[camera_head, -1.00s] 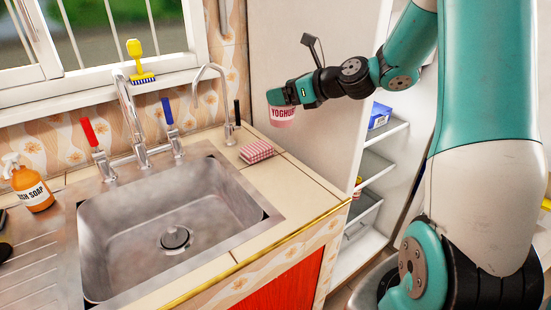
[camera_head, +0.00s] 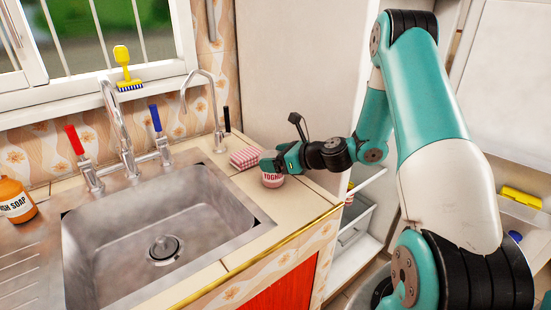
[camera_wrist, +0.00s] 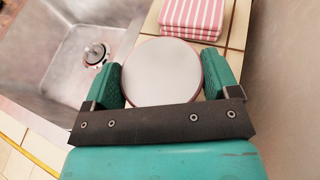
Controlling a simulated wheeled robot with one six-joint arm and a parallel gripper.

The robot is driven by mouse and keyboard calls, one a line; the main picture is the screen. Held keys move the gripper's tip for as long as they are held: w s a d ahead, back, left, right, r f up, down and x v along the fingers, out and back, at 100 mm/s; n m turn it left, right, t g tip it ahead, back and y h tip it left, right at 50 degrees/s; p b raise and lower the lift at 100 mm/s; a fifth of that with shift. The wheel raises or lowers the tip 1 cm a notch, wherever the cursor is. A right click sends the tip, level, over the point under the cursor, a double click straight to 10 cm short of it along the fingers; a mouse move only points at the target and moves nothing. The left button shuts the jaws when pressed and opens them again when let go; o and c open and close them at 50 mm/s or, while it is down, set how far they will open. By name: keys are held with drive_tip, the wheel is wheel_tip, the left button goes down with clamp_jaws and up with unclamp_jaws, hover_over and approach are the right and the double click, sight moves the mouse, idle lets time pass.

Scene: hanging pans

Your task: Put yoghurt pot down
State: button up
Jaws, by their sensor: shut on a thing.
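The yoghurt pot (camera_head: 272,180) is pink and white with "YOGHURT" lettering, partly covered by my gripper in the head view. It is upright at the tiled counter (camera_head: 290,206), right of the sink; I cannot tell whether its base touches the tiles. In the wrist view the pot's pale round lid (camera_wrist: 162,72) fills the space between the two green fingers. My gripper (camera_head: 270,164) is shut on the pot. The wrist view also shows my gripper (camera_wrist: 165,85) with a finger on each side of the lid.
The open fridge shelves (camera_head: 350,220) are to the right. Tiles at the counter's front corner are clear.

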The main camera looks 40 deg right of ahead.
drive_tip(key=shift+r, duration=0.1)
drive_tip(key=o, duration=0.9)
